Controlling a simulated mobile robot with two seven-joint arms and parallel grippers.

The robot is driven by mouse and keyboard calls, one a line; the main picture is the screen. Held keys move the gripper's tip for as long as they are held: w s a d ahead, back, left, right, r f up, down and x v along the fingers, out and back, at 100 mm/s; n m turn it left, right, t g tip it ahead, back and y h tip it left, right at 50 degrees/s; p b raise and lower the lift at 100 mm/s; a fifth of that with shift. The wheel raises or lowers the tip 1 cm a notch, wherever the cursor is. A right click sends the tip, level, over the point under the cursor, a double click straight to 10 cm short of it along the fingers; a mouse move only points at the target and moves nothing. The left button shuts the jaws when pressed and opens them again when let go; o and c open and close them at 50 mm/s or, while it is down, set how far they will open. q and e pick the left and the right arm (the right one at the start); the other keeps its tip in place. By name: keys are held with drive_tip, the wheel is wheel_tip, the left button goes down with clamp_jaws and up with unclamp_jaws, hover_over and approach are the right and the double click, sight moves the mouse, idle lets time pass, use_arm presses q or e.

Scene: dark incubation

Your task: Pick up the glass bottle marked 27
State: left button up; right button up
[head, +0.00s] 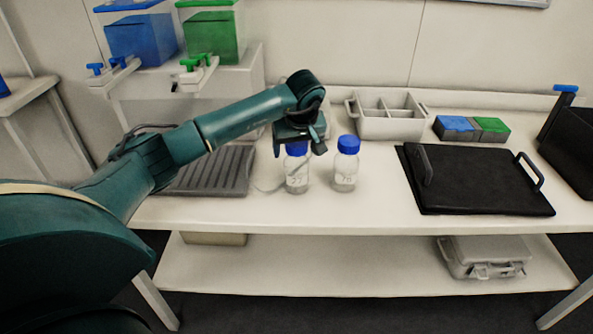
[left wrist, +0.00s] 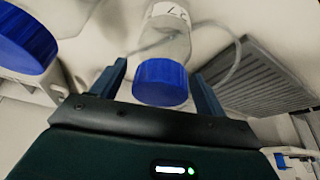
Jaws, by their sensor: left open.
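The glass bottle marked 27 (head: 297,178) stands upright on the white table, with a blue cap and a handwritten label. My left gripper (head: 299,150) is open right above it, its fingers on either side of the blue cap. In the left wrist view the cap (left wrist: 161,82) lies between the two open fingertips of the left gripper (left wrist: 160,84), with a gap on each side visible. A second blue-capped bottle (head: 345,168) with another label stands just to the right; its cap (left wrist: 22,38) shows at the upper left of the left wrist view. My right gripper is not in view.
A grey ribbed mat (head: 212,172) lies left of the bottles. A divided bin (head: 385,125) stands behind, with blue and green blocks (head: 472,128) beside it. A black handled tray (head: 475,180) lies to the right. Blue (head: 140,38) and green (head: 214,36) tanks stand back left.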

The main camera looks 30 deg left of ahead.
use_arm(q)
drive_tip(key=shift+f, duration=0.1)
drive_tip(key=c, duration=1.5)
